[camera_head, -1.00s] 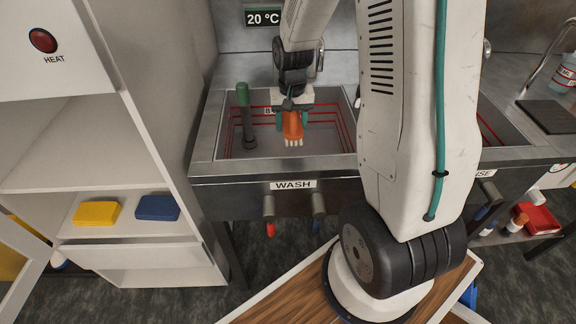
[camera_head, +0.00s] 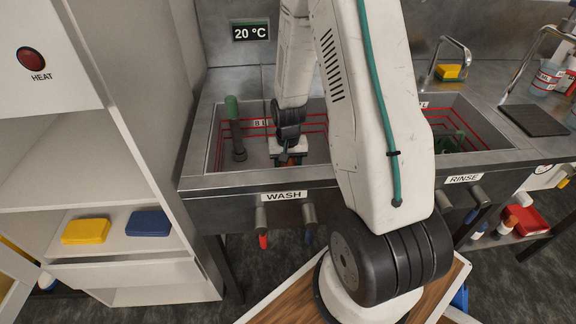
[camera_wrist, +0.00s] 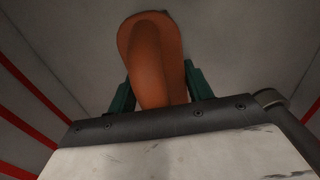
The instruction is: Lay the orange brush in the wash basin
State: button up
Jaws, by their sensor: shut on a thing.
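The orange brush (camera_wrist: 152,55) is between the green fingers of my gripper (camera_wrist: 155,88) in the wrist view, and the jaws are shut on it. In the head view my gripper (camera_head: 290,160) is down inside the wash basin (camera_head: 207,180), and my wrist hides most of the brush. The basin has red lines along its walls and a WASH label on its front. Whether the brush touches the basin floor cannot be told.
A green-topped dark pipe (camera_head: 235,130) stands in the basin left of my gripper. The rinse basin (camera_head: 500,157) is to the right, with a yellow sponge (camera_head: 448,71) behind it. A yellow block (camera_head: 86,231) and a blue block (camera_head: 148,223) lie on the left shelf.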

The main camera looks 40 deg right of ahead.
jog(key=o, duration=1.1)
jog(key=shift+f, duration=0.1)
notch_tip(320, 180, up, 12)
jog(key=shift+f, duration=0.1)
jog(key=s+a+r+n, duration=0.2)
jog(key=s+a+r, duration=0.25)
jog(key=r, duration=0.35)
jog(key=s+a+r+n, duration=0.1)
jog(key=s+a+r, duration=0.2)
jog(key=a+r, duration=0.35)
jog(key=s+a+r+n, duration=0.1)
jog(key=s+r, duration=0.1)
jog(key=s, duration=0.2)
jog(key=s+a+r+n, duration=0.1)
jog(key=s+a+r, duration=0.1)
jog(key=s, duration=0.3)
jog(key=s+a+r+n+t, duration=0.1)
jog(key=s+a+r, duration=0.1)
jog(key=s+r, duration=0.2)
jog(key=shift+s+a+n, duration=0.2)
jog(key=shift+s+n, duration=0.2)
jog(key=shift+s, duration=0.2)
